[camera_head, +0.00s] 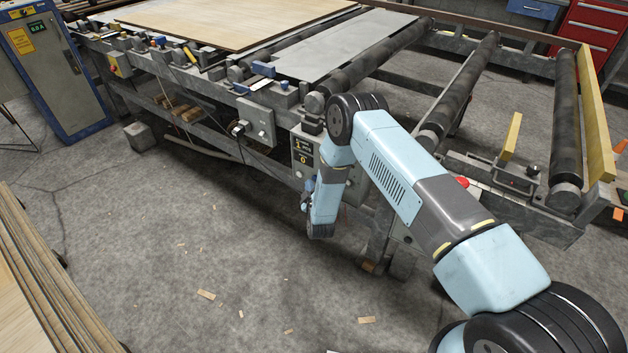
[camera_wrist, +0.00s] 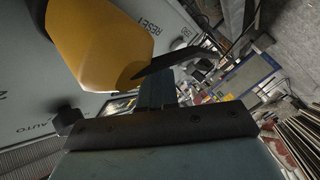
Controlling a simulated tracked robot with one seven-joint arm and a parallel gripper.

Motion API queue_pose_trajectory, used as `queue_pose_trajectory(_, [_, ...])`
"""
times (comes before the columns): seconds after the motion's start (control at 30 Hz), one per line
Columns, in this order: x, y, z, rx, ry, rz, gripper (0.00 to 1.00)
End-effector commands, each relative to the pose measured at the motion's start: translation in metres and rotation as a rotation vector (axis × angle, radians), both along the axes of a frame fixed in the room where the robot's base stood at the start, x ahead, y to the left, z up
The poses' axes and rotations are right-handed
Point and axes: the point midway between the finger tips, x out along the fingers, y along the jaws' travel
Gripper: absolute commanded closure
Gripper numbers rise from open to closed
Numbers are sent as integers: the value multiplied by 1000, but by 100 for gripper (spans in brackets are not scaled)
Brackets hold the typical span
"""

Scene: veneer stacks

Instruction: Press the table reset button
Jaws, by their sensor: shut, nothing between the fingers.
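A large yellow button (camera_wrist: 95,45) fills the upper left of the wrist view. It stands out from a grey panel (camera_wrist: 30,80) that carries the printed words RESET and AUTO. My gripper (camera_wrist: 160,88) is shut and empty, close beside the yellow button; I cannot tell whether they touch. In the head view my gripper hangs low in front of the table's side, by the control box (camera_head: 303,150).
The roller table (camera_head: 345,75) carries a grey sheet (camera_head: 345,45) and a wooden board (camera_head: 215,22). A red button (camera_head: 463,182) sits on its right part. A blue cabinet (camera_head: 60,75) stands at left, a veneer stack (camera_head: 40,280) at lower left. The floor between is mostly clear.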

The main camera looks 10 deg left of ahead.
Motion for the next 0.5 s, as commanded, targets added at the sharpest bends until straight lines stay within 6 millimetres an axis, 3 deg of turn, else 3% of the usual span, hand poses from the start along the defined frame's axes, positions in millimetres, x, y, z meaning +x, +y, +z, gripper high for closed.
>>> queue_pose_trajectory(0.5, [-35,15,0,1,1,2,100])
